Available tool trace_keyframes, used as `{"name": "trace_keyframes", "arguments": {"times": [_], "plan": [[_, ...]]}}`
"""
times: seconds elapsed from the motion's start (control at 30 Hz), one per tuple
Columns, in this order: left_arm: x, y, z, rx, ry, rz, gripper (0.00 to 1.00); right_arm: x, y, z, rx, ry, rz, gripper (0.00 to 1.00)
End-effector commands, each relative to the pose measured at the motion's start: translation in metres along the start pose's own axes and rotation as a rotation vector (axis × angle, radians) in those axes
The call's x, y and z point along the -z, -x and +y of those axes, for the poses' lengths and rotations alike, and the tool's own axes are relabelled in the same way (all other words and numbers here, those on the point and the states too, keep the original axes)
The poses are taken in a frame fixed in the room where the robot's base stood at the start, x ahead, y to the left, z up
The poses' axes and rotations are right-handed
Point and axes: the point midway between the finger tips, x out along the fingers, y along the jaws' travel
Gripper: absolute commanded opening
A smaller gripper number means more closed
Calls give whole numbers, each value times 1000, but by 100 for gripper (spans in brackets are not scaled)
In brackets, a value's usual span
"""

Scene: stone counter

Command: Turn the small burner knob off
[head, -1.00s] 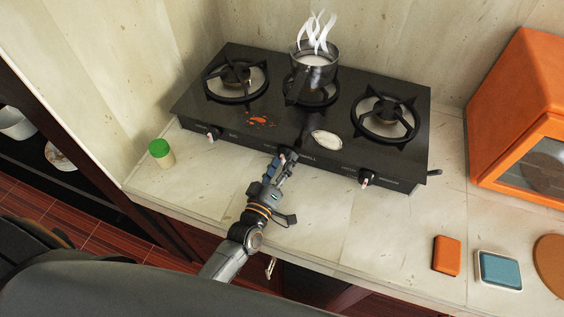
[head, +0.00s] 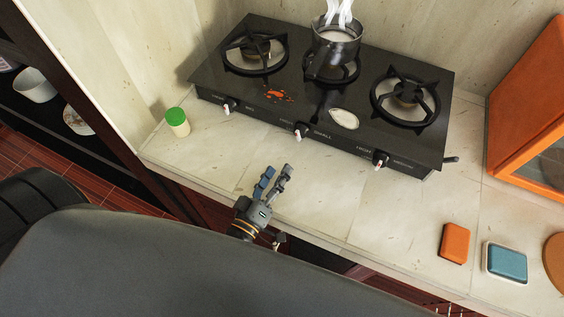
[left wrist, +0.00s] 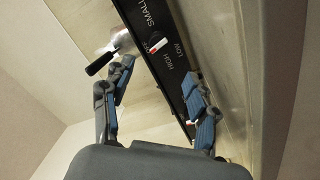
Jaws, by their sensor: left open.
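The small burner knob (head: 300,132) is the middle of the knobs on the stove's front panel, beside the "SMALL" label. It is white with a red mark and looks tilted; I cannot tell its exact setting. It also shows in the left wrist view (left wrist: 157,43), beyond my fingertips. My left gripper (head: 276,178) is open and empty over the counter, in front of the knob and apart from it. Its two fingers spread wide in the left wrist view (left wrist: 160,82). My right gripper is not in view.
A steaming pot (head: 336,42) stands on the black stove's (head: 300,92) middle burner. The left knob (head: 229,105) and right knob (head: 380,160) flank the middle one. A green-capped shaker (head: 177,122) stands left. An orange oven (head: 535,120) is at right. The counter (head: 330,190) before the stove is clear.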

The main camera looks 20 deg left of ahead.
Motion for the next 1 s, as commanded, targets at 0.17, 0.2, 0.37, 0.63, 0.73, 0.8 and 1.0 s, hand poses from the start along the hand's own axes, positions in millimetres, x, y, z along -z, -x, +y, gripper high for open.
{"name": "trace_keyframes", "arguments": {"times": [0.17,0.2,0.37,0.63,0.73,0.8,1.0], "plan": [[0,2,0,-1,0,0,59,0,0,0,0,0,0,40],[0,2,0,0,0,0,59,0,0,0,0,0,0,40],[0,2,0,0,10,2,59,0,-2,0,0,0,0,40],[2,1,-10,19,370,65,59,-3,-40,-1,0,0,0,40],[5,1,-13,26,603,95,59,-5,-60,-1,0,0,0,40],[6,2,-13,27,769,112,59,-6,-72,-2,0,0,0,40],[5,6,-14,20,1252,140,59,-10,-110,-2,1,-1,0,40]]}}
